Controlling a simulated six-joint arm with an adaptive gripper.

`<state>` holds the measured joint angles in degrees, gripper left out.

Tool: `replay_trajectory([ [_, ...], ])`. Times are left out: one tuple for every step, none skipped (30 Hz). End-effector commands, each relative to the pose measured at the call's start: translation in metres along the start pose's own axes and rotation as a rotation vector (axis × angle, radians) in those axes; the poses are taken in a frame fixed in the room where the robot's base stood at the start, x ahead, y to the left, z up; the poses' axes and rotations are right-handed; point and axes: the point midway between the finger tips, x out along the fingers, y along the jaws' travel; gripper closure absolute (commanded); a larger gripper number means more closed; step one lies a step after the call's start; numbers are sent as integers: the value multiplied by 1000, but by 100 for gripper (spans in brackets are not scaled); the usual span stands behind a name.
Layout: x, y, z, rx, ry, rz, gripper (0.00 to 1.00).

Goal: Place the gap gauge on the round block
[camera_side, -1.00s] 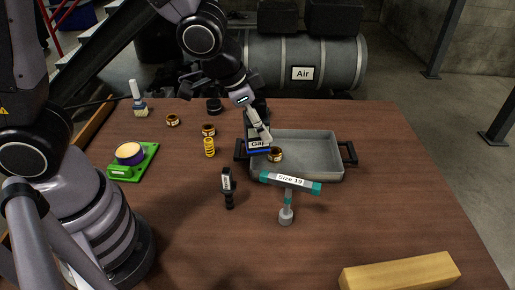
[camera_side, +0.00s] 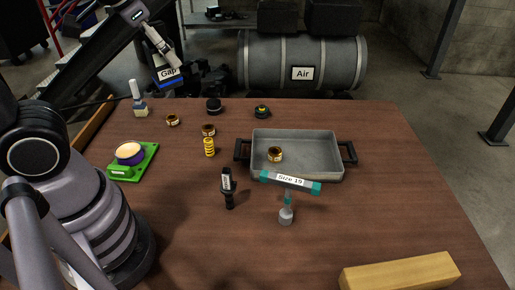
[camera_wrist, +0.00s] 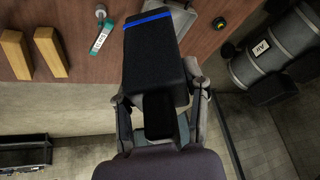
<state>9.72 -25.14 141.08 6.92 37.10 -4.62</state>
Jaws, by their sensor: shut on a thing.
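The gap gauge (camera_side: 168,76), a dark block with a "Gap" label and a blue stripe, is in my gripper (camera_side: 161,48). It hangs in the air above the table's far left part. In the wrist view the gauge (camera_wrist: 155,60) sits between the fingers of my gripper (camera_wrist: 160,104), its blue-striped end pointing away. Which thing is the round block I cannot tell for sure. A short black round piece (camera_side: 214,106) stands at the table's back, and a black piece with a yellow top (camera_side: 262,112) stands right of it. Both are apart from the gauge.
A grey tray (camera_side: 318,150) holds a brass ring. A "Size 19" tool (camera_side: 290,182), a black handheld tool (camera_side: 228,188), a yellow spring (camera_side: 210,147) and a green stand (camera_side: 146,162) are around it. A yellow bar (camera_side: 400,272) lies front right. The table's right side is clear.

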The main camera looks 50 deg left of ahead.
Motion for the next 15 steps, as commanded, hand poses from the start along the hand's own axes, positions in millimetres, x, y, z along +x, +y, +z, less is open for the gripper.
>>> replay_trajectory([
  [-8,-4,5,-23,8,-5,95],
  [-12,-6,9,-35,8,-7,95],
  [-17,-8,14,-49,8,-7,95],
  [-21,-9,18,-59,10,-9,95],
  [-24,-11,21,-70,9,-10,95],
  [-29,-12,26,-84,11,-10,95],
  [-32,-13,30,-96,11,-10,95],
  [-36,-14,34,-105,13,-11,95],
  [-40,-14,39,-116,13,-11,95],
  [-42,-15,41,-123,13,-11,95],
  [-44,-15,44,-130,12,-10,95],
  [-47,-15,48,-139,15,-10,95],
  [-49,-15,51,-145,14,-9,95],
  [-51,-15,54,-152,15,-10,95],
  [-54,-15,57,-160,16,-9,95],
])
